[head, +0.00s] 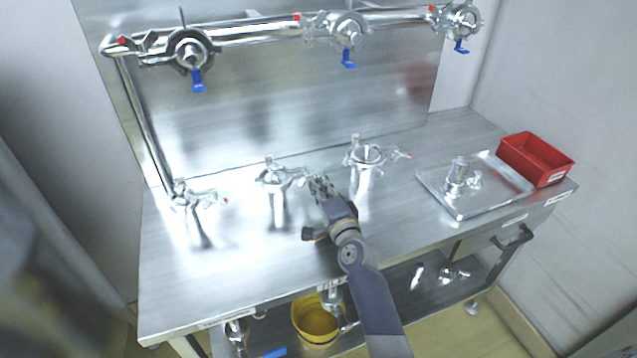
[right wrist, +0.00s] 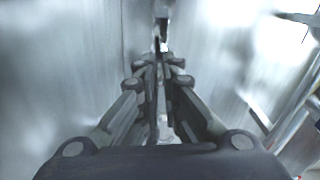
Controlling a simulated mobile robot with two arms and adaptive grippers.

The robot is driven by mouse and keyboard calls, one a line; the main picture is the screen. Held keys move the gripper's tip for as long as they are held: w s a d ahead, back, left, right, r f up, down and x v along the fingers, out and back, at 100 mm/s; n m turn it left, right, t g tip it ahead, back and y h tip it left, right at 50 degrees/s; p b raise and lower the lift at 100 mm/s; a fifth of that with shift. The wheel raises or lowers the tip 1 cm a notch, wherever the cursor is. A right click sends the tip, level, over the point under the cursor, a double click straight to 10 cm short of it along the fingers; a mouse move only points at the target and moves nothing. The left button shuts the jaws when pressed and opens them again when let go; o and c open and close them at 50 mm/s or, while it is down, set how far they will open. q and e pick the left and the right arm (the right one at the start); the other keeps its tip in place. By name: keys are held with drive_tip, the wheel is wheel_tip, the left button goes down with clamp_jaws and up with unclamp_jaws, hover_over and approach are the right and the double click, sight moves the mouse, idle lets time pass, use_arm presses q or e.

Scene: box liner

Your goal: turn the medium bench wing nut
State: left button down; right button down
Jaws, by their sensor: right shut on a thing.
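Several shiny metal clamp fittings stand in a row on the steel bench: one at the left (head: 190,196), one in the middle (head: 272,178) and one at the right (head: 366,156). The middle fitting has a wing nut (head: 299,175) on its right side. My right gripper (head: 318,184) reaches in from the front, with its tips at this wing nut, and is shut on it. In the right wrist view, the fingers (right wrist: 160,65) are nearly together at a small, thin metal part (right wrist: 162,25). The fingers hide much of the contact. My left gripper is not seen.
A metal tray (head: 440,200) with a fitting on it and a red bin (head: 567,162) are on the bench's right. A pipe with blue-handled valves (head: 192,50) runs along the back wall. A yellow bucket (head: 316,338) is below. The bench front left is clear.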

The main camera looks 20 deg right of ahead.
drive_tip(key=shift+f+m, duration=0.15)
drive_tip(key=shift+m, duration=0.45)
drive_tip(key=c, duration=1.8)
unclamp_jaws()
drive_tip(key=shift+s, duration=0.15)
drive_tip(key=s, duration=1.1)
drive_tip(key=shift+s+d, duration=0.1)
drive_tip(key=shift+s, duration=0.25)
drive_tip(key=shift+f, duration=0.1)
